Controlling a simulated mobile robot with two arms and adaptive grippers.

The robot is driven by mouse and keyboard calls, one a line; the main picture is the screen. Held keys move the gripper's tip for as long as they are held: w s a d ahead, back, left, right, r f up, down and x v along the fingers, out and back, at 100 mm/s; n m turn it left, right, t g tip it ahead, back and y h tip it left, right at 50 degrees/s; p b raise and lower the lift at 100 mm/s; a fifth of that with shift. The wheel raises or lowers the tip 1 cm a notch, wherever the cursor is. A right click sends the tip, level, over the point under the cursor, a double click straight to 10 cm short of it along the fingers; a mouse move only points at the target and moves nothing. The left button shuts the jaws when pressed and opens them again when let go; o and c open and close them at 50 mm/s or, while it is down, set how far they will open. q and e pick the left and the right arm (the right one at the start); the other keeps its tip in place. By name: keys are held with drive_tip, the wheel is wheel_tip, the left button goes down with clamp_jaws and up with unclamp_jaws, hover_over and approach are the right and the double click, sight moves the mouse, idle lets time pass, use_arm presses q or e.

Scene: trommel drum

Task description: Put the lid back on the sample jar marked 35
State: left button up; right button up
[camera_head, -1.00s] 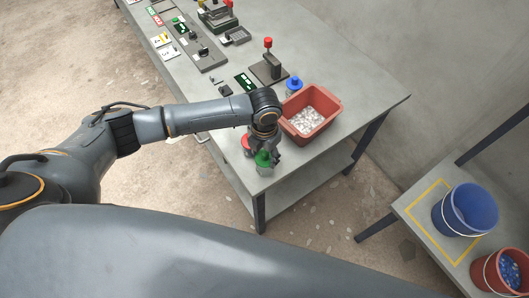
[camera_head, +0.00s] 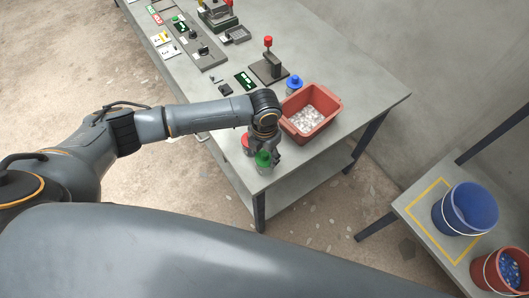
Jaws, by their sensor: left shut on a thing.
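A clear jar (camera_head: 264,170) stands near the bench's front corner with a green lid (camera_head: 263,158) at its top. My left gripper (camera_head: 268,148) points down right at the green lid and is shut on it. The fingers partly hide the lid, and I cannot tell whether it sits fully on the jar. A jar with a red lid (camera_head: 246,144) stands just behind, partly hidden by my gripper. A jar with a blue lid (camera_head: 294,82) stands further back by the red bin. No number on any jar can be read. My right gripper is not in view.
A red bin (camera_head: 336,100) with pale pieces sits right of my gripper on the grey bench (camera_head: 375,95). A stand with a red knob (camera_head: 268,42) and control panels (camera_head: 190,45) lie behind. A blue bucket (camera_head: 466,210) and a red bucket (camera_head: 490,272) stand on a lower table at right.

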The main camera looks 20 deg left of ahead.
use_arm(q)
drive_tip(key=shift+f, duration=0.15)
drive_tip(key=o, duration=1.4)
drive_tip(key=shift+r+p, duration=3.35)
drive_tip(key=shift+r, duration=0.25)
drive_tip(key=shift+f, duration=0.1)
